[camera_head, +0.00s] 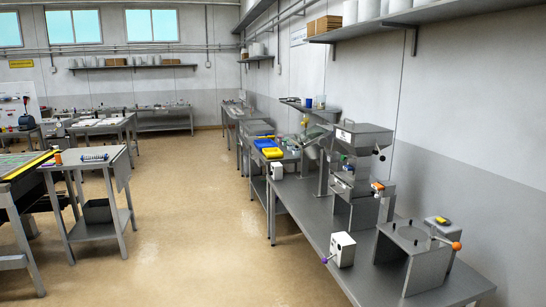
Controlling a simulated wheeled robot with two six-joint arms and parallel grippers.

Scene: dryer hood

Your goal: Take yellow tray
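A small yellow tray (264,143) lies on a metal table in the middle of the view, some distance away. Fine detail of both is too small to tell. Neither of my grippers shows in the head view.
A long grey bench (309,205) runs along the right wall, with a metal hopper machine (362,138), a white box with a purple knob (342,248) and a metal stand (412,250). A small table (92,166) stands at the left. The tan floor (185,215) between is clear.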

